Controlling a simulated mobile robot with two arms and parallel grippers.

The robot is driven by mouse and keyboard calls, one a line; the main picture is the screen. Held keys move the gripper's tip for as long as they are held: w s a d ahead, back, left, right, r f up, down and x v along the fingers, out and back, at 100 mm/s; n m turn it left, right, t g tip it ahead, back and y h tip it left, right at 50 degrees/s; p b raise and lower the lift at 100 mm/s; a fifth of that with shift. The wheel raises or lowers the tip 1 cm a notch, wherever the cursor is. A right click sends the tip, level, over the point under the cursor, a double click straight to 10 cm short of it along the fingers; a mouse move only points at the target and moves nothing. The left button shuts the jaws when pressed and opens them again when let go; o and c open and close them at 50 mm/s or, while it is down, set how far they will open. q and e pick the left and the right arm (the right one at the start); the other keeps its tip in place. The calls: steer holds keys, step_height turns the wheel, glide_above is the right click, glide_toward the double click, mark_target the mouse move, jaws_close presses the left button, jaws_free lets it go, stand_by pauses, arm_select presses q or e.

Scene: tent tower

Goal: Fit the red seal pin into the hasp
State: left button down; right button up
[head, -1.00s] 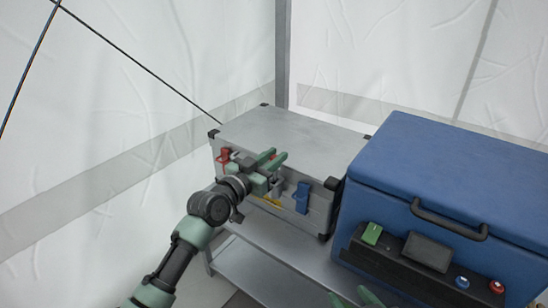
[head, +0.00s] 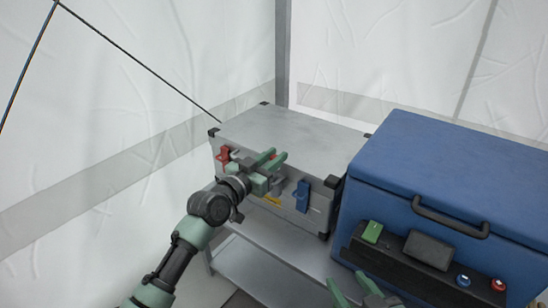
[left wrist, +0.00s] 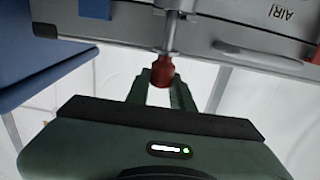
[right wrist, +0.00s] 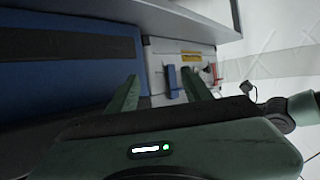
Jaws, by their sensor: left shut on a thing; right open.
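The red seal pin (left wrist: 162,72) has its head between my left gripper's fingers (left wrist: 161,92) in the left wrist view. The grey hasp (left wrist: 172,35) is on the front of the metal case (head: 290,133), in line with the pin. I cannot tell how far the pin's shank is inside the hasp. In the head view my left gripper (head: 270,160) is at the case front, hiding the pin and part of the hasp. My right gripper (right wrist: 160,93) is open and empty, low in front of the blue cooler; its fingertips show at the head view's bottom edge.
A red latch (head: 223,157) and a blue latch (head: 302,196) flank the hasp on the case front. The blue cooler (head: 455,165), with a handle and a control panel (head: 427,250), stands close on the right. A metal shelf (head: 265,270) lies below.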

arm_select(q)
steer(key=shift+f, duration=0.1)
arm_select(e)
steer(key=shift+w+a+r, duration=0.1)
steer(key=shift+w+r, duration=0.05)
steer(key=shift+r, duration=0.1)
arm_select(q)
steer(key=shift+f+b, duration=0.55)
arm_select(e)
steer(key=shift+w+a+r+t+y, duration=0.15)
steer(key=shift+w+r+t, duration=0.1)
steer(key=shift+r+t, duration=0.35)
steer(key=shift+w+a+r+t+y, duration=0.25)
steer(key=shift+r+t, duration=0.1)
steer(key=shift+r, duration=0.45)
steer(key=shift+w+a+r+t+y, duration=0.1)
steer(key=shift+w+r+t, duration=0.15)
steer(key=shift+r+t, duration=0.35)
arm_select(q)
steer(key=shift+f, duration=0.2)
arm_select(e)
steer(key=shift+w+a+r+t, duration=0.1)
steer(key=shift+r+t, duration=0.15)
steer(key=shift+r, duration=0.3)
steer(key=shift+w+a+r+t, duration=0.1)
steer(key=shift+r+t, duration=0.1)
steer(key=shift+r, duration=0.35)
